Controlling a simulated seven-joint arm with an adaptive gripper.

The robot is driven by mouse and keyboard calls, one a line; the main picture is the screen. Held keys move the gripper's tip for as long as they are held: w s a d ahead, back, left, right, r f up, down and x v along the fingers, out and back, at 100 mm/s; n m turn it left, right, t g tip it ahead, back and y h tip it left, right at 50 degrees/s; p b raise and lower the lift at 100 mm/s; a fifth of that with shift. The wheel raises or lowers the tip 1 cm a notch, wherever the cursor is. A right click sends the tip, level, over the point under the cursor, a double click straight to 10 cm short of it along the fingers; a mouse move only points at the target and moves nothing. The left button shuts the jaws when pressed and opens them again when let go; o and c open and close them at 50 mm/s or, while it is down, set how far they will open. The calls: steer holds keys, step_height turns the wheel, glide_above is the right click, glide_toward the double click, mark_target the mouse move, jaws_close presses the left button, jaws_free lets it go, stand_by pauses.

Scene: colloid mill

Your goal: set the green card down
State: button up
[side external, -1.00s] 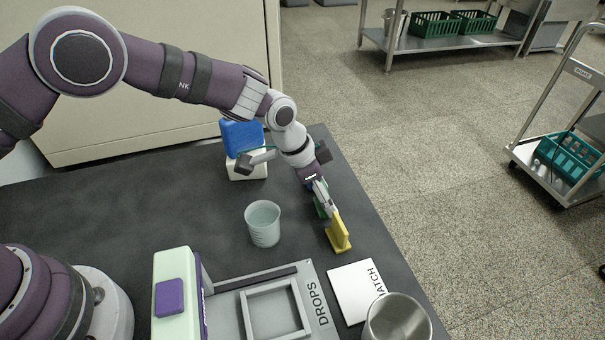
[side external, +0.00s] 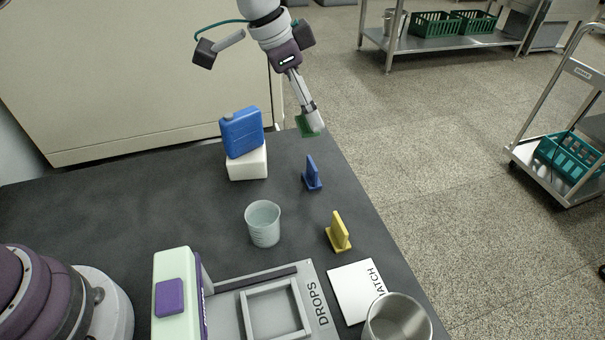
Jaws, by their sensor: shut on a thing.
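The green card (side external: 308,126) is held by my gripper (side external: 313,118), which is shut on it. My gripper hangs in the air near the far right edge of the dark table (side external: 205,210), and the card shows at the fingertips. A blue card (side external: 312,172) stands upright on the table below and nearer the camera. A yellow card (side external: 338,231) stands upright nearer still. My fingers partly hide the green card.
A blue jug (side external: 242,133) sits on a white block (side external: 247,163). A clear beaker (side external: 263,224), a DROPS tray (side external: 318,300), a white labelled plate (side external: 352,291) and a metal cup (side external: 397,322) stand nearer. The table's left middle is clear.

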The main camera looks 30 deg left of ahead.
steer(key=a, duration=1.2)
steer(key=shift+s+a, duration=0.25)
steer(key=shift+a, duration=0.15)
steer(key=s+a, duration=0.3)
steer(key=a, duration=0.4)
glide_above(174, 176)
steer(key=a, duration=0.1)
steer(key=shift+n, duration=0.3)
steer(key=f, duration=1)
steer(key=s+f, duration=0.1)
steer(key=f, duration=0.3)
steer(key=shift+a+f, duration=0.1)
steer(key=shift+f, duration=0.3)
steer(key=shift+f, duration=0.1)
steer(key=o, duration=0.8)
steer(key=shift+o, duration=0.2)
